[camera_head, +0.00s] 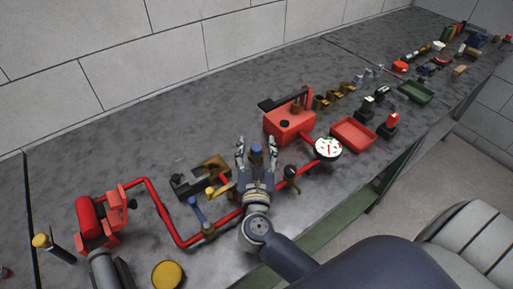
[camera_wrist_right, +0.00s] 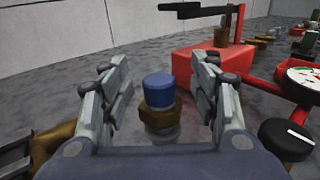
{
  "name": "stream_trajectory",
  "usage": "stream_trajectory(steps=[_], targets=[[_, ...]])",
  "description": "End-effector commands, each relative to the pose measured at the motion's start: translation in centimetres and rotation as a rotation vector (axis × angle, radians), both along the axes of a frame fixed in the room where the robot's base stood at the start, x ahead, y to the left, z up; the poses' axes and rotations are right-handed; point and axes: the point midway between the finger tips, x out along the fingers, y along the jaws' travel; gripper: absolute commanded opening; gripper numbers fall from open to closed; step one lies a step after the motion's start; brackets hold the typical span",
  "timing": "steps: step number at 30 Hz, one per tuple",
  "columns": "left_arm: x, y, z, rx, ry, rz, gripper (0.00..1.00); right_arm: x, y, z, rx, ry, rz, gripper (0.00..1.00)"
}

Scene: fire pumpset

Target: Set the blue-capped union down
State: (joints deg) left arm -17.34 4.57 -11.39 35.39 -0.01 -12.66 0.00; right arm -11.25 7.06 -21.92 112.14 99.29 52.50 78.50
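The blue-capped union (camera_head: 257,151) has a blue cap on a brass hex body. In the right wrist view the union (camera_wrist_right: 159,92) stands upright on the grey bench, between my right gripper's fingers. My right gripper (camera_head: 257,145) is open around it, with a visible gap on both sides in the wrist view (camera_wrist_right: 162,90). The union's lower part is partly hidden by the gripper in the head view.
A red pump box (camera_head: 289,124) with a lever stands just beyond. A pressure gauge (camera_head: 328,148) and red tray (camera_head: 353,134) are at right. Brass fittings (camera_head: 213,170) sit close left.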

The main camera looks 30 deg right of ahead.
Motion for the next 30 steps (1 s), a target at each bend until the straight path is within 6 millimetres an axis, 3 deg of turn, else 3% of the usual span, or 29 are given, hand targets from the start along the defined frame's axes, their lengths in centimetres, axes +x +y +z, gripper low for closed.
stream_trajectory(steps=[8, 14, 16, 24, 30], targets=[[0.2, 0.0, 0.1, 0.0, -0.003, -0.001, 0.0, 0.0, 0.0, 0.1, 0.0, -0.001, 0.0, 0.57], [0.5, 0.0, 1.6, -0.001, -0.008, -0.001, 0.0, 0.0, 0.0, 1.7, 0.0, -0.001, 0.002, 0.57], [0.5, 0.0, 0.6, 0.0, -0.009, -0.001, 0.0, -1.3, 0.8, 0.8, 0.005, 0.003, 0.003, 0.57], [0.6, 0.0, -1.3, 0.0, -0.01, -0.002, 0.0, -6.8, 3.8, 0.7, 0.004, 0.003, 0.002, 0.57], [0.5, 0.0, -2.1, -0.001, -0.008, -0.002, 0.0, -9.5, 5.3, 0.9, 0.002, 0.001, 0.001, 0.57]])
